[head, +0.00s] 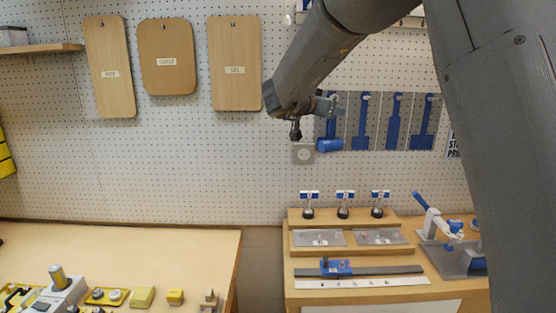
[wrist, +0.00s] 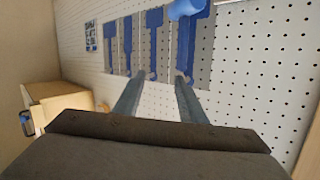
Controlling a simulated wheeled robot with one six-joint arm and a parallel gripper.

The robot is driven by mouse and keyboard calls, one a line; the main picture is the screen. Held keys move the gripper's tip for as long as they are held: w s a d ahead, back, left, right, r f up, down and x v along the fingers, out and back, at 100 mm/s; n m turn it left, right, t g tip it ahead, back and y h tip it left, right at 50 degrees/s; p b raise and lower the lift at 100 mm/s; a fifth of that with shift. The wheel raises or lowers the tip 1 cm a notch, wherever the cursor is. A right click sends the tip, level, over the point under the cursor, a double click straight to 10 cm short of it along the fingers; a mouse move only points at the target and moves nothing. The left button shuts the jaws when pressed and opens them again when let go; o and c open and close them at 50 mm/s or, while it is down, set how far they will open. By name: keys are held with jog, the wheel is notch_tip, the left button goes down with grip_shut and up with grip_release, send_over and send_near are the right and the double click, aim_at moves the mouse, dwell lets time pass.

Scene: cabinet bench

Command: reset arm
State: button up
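My arm reaches in from the upper right in the head view, and my gripper (head: 333,106) is up in front of the pegboard wall. In the wrist view my gripper (wrist: 159,80) shows two fingers spread apart with nothing between them. The fingers point toward the wall of hanging blue tools. Whether they touch the wall cannot be told.
Blue tools (head: 361,125) hang on grey panels by my gripper, with a blue cylinder (head: 330,145) just below it. Wooden boards (head: 235,65) hang to the left. Benches stand below: a left one (head: 130,250) and a right one (head: 390,293) with fixtures.

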jog(key=s+a+f+n+g+y+b, duration=0.1)
jog(key=s+f+n+y, duration=0.4)
jog(key=f, duration=0.6)
jog(key=s+a+f+n+g+y+b, duration=0.1)
jog(key=s+f+n+y+b, duration=0.15)
jog(key=s+f+y, duration=0.6)
jog(key=s+d+f+g+h, duration=0.1)
jog(key=s+d+f+g, duration=0.1)
jog(key=s+f, duration=0.3)
jog(key=s+d+f+n+g+h, duration=0.1)
jog(key=s+f+g, duration=0.3)
jog(key=s, duration=0.8)
jog(key=s+d+f+g+h+b, duration=0.1)
jog(key=s+d+f+g+h, duration=0.1)
jog(key=s+f, duration=0.5)
jog(key=shift+s+d+f+g, duration=0.25)
jog(key=shift+s+d+g, duration=0.2)
jog(key=shift+s, duration=0.2)
